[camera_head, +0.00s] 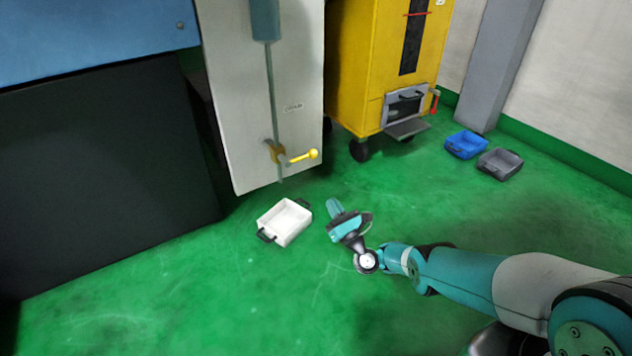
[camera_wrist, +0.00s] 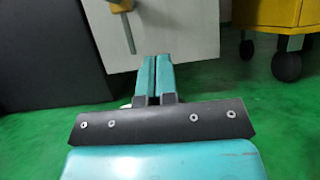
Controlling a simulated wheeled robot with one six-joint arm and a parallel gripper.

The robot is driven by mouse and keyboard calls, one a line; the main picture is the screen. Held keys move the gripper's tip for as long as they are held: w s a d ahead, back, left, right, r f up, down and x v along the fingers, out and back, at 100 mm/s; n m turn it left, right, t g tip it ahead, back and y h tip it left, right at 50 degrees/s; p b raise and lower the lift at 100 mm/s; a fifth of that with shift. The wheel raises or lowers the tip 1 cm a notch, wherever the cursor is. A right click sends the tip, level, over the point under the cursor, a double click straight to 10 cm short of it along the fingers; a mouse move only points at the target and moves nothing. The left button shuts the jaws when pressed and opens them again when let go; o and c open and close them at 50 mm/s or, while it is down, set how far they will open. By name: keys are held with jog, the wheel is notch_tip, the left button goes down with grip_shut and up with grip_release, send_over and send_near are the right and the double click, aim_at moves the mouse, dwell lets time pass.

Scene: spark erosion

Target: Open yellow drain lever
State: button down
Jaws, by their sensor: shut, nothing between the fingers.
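The yellow drain lever (camera_head: 302,156) sticks out to the right from its brass-coloured valve (camera_head: 275,152) near the bottom of the pale panel (camera_head: 243,95). A thin grey pipe (camera_head: 270,90) runs down the panel to the valve. In the wrist view the yellow valve part (camera_wrist: 121,5) and the pipe end (camera_wrist: 130,38) show at the top, cut off by the frame edge. My gripper (camera_head: 333,203) is below and to the right of the lever, apart from it. In the wrist view its two fingers (camera_wrist: 156,62) are together and empty.
A white tray (camera_head: 290,226) with dark handles is on the green floor, left of my gripper. A yellow wheeled cabinet (camera_head: 355,70) stands behind to the right. Blue (camera_head: 466,144) and grey (camera_head: 500,163) trays lie farther right. A dark block (camera_head: 100,180) fills the left.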

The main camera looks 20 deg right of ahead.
jog(key=shift+s+d+f+m+h, duration=0.3)
jog(key=shift+f+m+h, duration=0.1)
jog(key=shift+f, duration=0.05)
jog(key=w+a+r+b, duration=0.3)
jog(key=w+r+b, duration=0.3)
jog(key=w+r, duration=0.2)
jog(key=shift+w+r, duration=0.15)
jog(key=shift+w, duration=0.75)
jog(key=shift+r+n+y, duration=0.1)
jog(key=shift+n+y, duration=0.2)
jog(key=shift+y, duration=0.1)
